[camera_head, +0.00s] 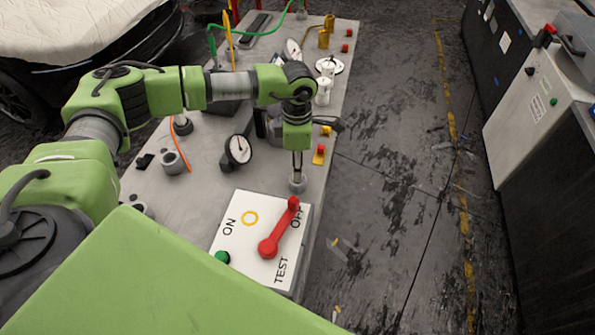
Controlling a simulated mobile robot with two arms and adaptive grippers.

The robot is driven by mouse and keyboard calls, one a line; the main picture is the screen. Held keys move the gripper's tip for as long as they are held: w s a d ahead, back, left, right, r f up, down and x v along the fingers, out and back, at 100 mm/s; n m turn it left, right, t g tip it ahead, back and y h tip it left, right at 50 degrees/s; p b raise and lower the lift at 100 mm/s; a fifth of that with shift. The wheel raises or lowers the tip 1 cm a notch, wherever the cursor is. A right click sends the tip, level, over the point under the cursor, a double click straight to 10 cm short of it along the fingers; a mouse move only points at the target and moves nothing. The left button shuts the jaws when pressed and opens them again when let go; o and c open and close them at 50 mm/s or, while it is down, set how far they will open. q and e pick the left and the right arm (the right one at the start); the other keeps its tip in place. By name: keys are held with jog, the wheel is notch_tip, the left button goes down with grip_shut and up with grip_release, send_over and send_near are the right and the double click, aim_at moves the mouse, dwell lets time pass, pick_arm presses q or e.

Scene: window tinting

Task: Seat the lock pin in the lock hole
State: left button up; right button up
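A white switch box (240,243) marked ON, OFF and TEST stands at the front of the grey bench. Its red lever (281,228) points toward OFF. A yellow ring (250,218) is on its face near ON; I cannot tell whether it surrounds the lock hole. My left gripper (297,172) points straight down just behind the box, near OFF. Its fingers look close together, directly over a small grey round part (297,185). I cannot tell whether this is the lock pin or its holder, or whether the fingers grip it. My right gripper is out of view.
The bench (205,185) carries a dial gauge (238,150), a grey cup (173,162), a red-and-yellow block (319,155) and white cylindrical parts (323,90) farther back. A green knob (222,257) is at the box's left edge. Open floor lies right of the bench, before cabinets (535,105).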

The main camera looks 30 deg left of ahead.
pick_arm(q)
grip_shut()
